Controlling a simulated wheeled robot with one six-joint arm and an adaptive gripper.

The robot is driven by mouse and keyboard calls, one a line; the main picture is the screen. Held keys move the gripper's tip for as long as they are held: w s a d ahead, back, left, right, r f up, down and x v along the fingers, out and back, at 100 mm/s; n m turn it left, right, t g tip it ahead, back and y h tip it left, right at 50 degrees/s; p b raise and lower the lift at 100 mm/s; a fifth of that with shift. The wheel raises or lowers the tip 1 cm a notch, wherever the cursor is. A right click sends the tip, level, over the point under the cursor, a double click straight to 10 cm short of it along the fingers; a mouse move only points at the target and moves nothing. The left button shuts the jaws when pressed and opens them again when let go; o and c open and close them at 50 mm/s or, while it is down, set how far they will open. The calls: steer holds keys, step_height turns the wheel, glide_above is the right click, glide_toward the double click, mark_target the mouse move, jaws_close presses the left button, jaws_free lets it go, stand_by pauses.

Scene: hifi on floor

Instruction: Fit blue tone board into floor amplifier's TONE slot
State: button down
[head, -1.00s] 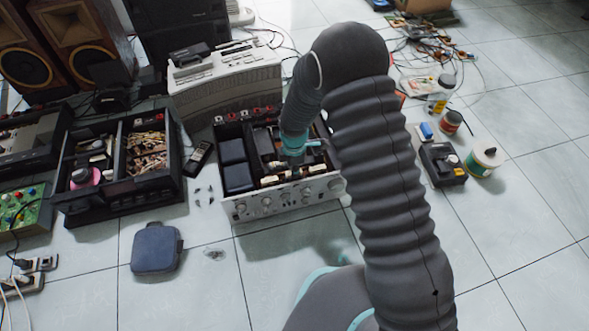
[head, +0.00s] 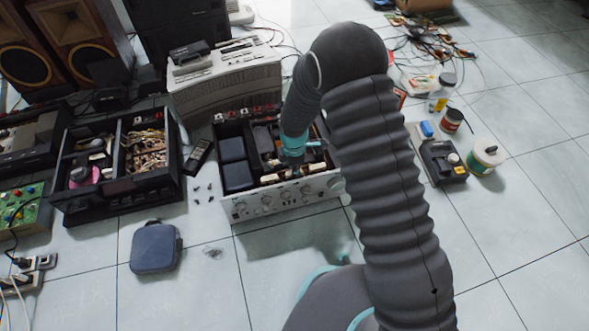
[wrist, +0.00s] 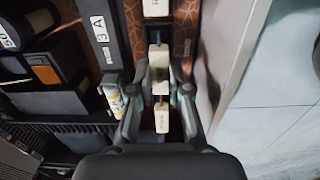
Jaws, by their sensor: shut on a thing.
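The floor amplifier (head: 285,197) stands open-topped on the tiles, its silver knobbed front toward me. My gripper (head: 293,168) reaches down inside it, just behind the front panel. In the wrist view the two fingers of my gripper (wrist: 159,88) are closed in around a narrow piece between them, which I take for the blue tone board; its blue face is not clear from above. Cream blocks line up there, one beyond the fingers (wrist: 157,8) and one nearer me (wrist: 162,118). The TONE label cannot be read, and how deep the board sits is hidden.
An open black unit (head: 118,165) is to the left, a blue-grey case (head: 156,247) in front-left, and a dark box (head: 443,163) with jars to the right.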

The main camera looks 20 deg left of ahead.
steer(key=c, duration=1)
jaws_free()
step_height(320, 180, up, 12)
